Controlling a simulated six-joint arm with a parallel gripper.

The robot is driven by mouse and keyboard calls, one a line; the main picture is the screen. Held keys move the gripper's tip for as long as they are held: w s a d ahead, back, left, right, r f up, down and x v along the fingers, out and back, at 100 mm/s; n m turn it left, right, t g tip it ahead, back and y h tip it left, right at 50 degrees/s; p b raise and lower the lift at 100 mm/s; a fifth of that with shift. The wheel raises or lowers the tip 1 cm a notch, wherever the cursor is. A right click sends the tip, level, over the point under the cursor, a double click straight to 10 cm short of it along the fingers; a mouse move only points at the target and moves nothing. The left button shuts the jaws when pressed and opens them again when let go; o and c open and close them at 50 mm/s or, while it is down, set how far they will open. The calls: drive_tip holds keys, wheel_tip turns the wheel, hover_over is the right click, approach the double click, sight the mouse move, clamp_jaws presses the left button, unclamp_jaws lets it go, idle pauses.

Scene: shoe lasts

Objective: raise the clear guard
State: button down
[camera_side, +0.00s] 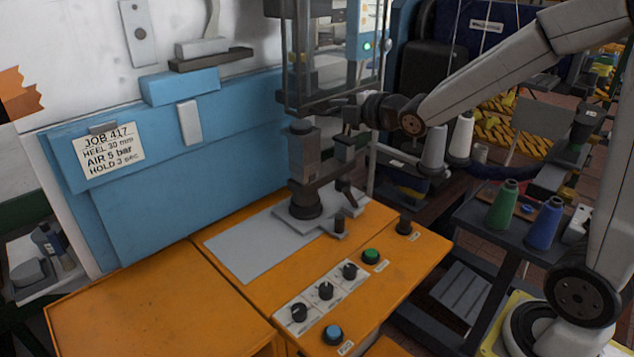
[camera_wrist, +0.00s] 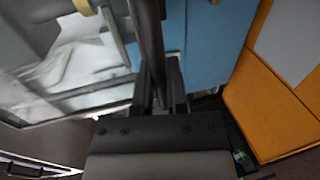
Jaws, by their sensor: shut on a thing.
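The clear guard (camera_side: 325,62) is a see-through panel in a dark frame at the top middle of the side view. Its lower edge hangs above the press post (camera_side: 302,150). My gripper (camera_side: 350,113) is at the guard's lower right edge, shut on it. In the wrist view my gripper's fingers (camera_wrist: 160,88) are on either side of a dark bar (camera_wrist: 150,45) of the guard. The side view does not show the fingertips clearly against the dark frame.
The blue machine body (camera_side: 165,170) stands left of the guard, with a job card (camera_side: 108,153) on it. The orange table (camera_side: 150,305) bears knobs, a green button (camera_side: 371,256) and a blue button (camera_side: 333,333). Thread cones (camera_side: 503,205) stand on a cart at right.

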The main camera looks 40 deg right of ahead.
drive_tip(key=shift+r, duration=0.8)
drive_tip(key=c, duration=0.7)
unclamp_jaws()
drive_tip(key=shift+o, duration=0.2)
drive_tip(key=shift+s, duration=0.15)
drive_tip(key=v, duration=0.7)
drive_tip(key=shift+s, duration=0.3)
